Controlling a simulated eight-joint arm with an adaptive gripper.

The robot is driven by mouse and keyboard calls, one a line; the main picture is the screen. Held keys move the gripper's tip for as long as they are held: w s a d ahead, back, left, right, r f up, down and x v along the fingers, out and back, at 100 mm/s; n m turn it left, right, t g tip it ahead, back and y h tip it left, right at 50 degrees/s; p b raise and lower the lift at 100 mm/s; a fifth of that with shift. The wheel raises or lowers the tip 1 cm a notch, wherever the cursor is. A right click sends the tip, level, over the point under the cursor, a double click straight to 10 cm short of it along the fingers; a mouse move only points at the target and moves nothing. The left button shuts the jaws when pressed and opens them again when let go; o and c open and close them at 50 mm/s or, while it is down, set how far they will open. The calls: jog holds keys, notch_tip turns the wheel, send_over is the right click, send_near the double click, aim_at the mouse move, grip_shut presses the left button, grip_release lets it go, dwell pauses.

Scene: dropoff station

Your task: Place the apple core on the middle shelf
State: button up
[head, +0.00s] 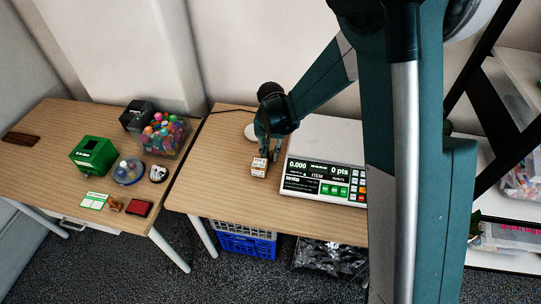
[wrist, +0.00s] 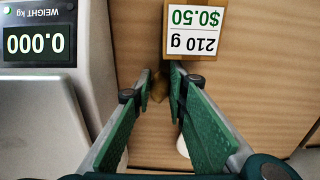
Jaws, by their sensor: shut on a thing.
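My gripper (head: 268,152) is low over the right-hand table, just left of the scale. In the wrist view my gripper (wrist: 161,80) has its green-padded fingers close together around a small brown thing (wrist: 159,88). It looks like the apple core, but most of it is hidden between the fingers. The shelf unit (head: 514,148) stands at the right edge of the head view, partly hidden behind my arm. Clear bins sit on its levels.
The scale (head: 325,180) stands beside my gripper. A price-labelled block (head: 259,168) lies at my fingertips. The left table (head: 50,130) bears a green box (head: 93,155), a bin of colourful balls (head: 165,134) and small items. Crates (head: 245,243) stand below.

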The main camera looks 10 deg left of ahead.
aim_at(271, 156)
jog(key=shift+f, duration=0.2)
jog(key=o, duration=0.7)
jog(key=shift+r, duration=0.2)
notch_tip(271, 156, up, 12)
jog(key=p, duration=0.2)
dwell(0.4)
dwell(0.6)
jog(key=shift+d, duration=0.1)
